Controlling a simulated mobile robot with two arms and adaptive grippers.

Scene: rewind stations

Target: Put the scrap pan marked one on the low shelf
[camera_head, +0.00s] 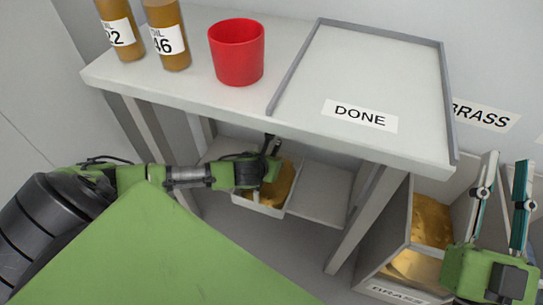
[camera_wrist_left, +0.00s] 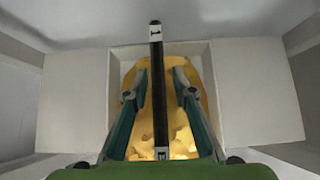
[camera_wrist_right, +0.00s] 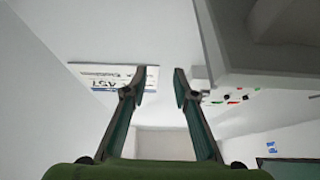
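The scrap pan (camera_head: 286,206) is a pale box with golden scraps, under the table. In the left wrist view the pan (camera_wrist_left: 203,47) has a dark bar handle (camera_wrist_left: 159,100) across its middle, with a small white label whose mark looks like a one. The low shelf (camera_head: 322,193) is a pale board; the pan appears to rest on it. My left gripper (camera_wrist_left: 159,74) is open over the pan, its fingers either side of the handle with gaps. In the head view its fingers are partly hidden. My right gripper (camera_head: 506,158) is open and empty, at the right.
The table above (camera_head: 200,100) carries two brown oil bottles (camera_head: 167,40), a red cup (camera_head: 237,55) and a tray marked DONE (camera_head: 447,95). A brass bin (camera_head: 398,290) with golden scrap stands at lower right. Bare shelf lies right of the pan. The table legs flank the shelf.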

